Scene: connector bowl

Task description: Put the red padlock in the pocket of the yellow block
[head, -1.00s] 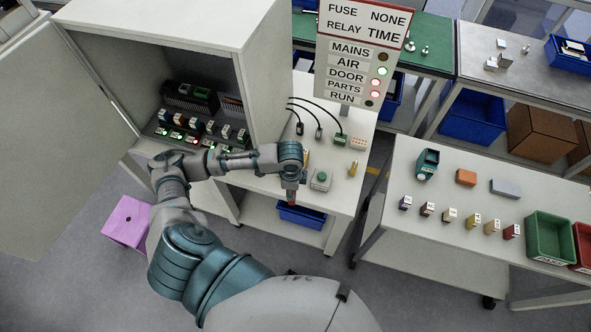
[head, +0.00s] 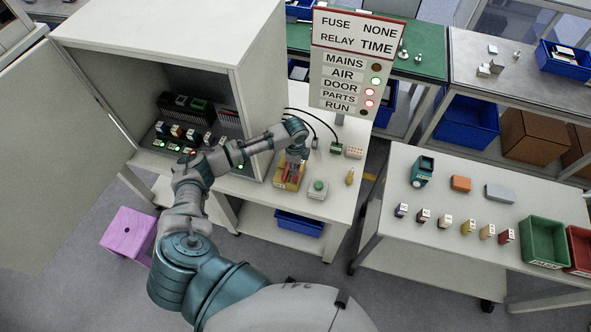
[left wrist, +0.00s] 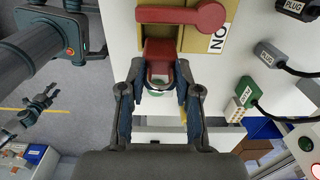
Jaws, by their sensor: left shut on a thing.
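The yellow block (head: 280,185) stands on the white bench in front of the cabinet. The left wrist view shows its yellow face (left wrist: 193,38), a red lever (left wrist: 180,15) and a label reading NO. My left gripper (head: 292,158) is over the block, its fingers (left wrist: 158,85) shut on the red padlock (left wrist: 159,52). The padlock's silver shackle lies between the fingertips and its red body points at the block. It overlaps the block's edge; I cannot tell whether it is inside the pocket. A small grey shape (left wrist: 38,106), perhaps my right gripper, is far off at left.
A green button box (head: 317,189) stands right of the block, with a small brass piece (head: 350,177) beyond it. Black cables with plugs and a green connector (head: 336,148) lie behind. The cabinet wall (head: 250,110) is close on the left. A sign stands at the back.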

